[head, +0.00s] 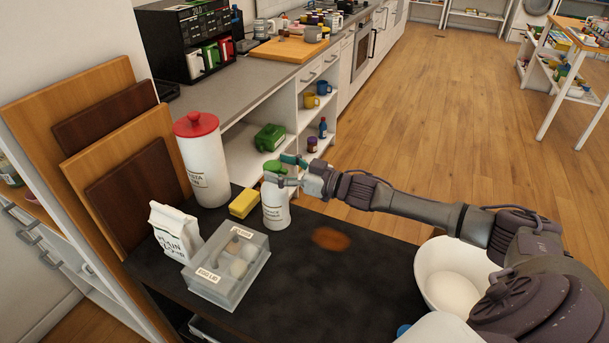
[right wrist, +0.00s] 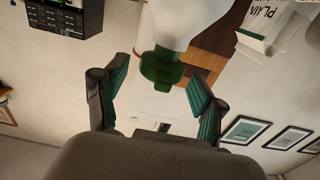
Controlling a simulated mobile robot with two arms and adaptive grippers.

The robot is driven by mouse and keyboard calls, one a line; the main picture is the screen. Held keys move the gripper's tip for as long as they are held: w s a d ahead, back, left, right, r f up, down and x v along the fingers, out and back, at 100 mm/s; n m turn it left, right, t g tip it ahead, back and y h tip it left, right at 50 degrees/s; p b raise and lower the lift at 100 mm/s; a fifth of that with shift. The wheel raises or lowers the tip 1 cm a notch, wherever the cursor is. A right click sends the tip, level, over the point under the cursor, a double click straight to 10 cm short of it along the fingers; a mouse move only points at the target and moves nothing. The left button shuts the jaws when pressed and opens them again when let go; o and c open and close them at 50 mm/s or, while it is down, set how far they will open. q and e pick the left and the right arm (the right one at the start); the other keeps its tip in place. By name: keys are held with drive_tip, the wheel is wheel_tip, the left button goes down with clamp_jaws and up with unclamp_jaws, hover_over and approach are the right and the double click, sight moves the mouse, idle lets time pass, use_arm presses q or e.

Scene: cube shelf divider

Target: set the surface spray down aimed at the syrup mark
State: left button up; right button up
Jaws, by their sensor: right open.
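The surface spray (head: 275,210), a white bottle with a green head, stands upright on the dark worktop, left of the syrup mark. The syrup mark (head: 331,239) is a flat orange-brown patch. My right gripper (head: 285,171) is at the bottle's head, its arm reaching in from the right. In the right wrist view, the green head (right wrist: 160,70) of the white bottle shows between the open, teal-padded fingers (right wrist: 160,88), with gaps on both sides. The gripper partly hides the head, so I cannot tell where the nozzle points. My left gripper is not in view.
A yellow sponge (head: 244,203) lies just left of the spray. A clear egg box (head: 227,265), a flour bag (head: 175,232) and a red-lidded canister (head: 203,160) stand further left. A white bowl (head: 452,279) stands at the right. The worktop around the mark is clear.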

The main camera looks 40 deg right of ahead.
drive_tip(key=v, duration=0.9)
drive_tip(key=shift+s+d, duration=0.15)
drive_tip(key=shift+s, duration=0.15)
idle(0.9)
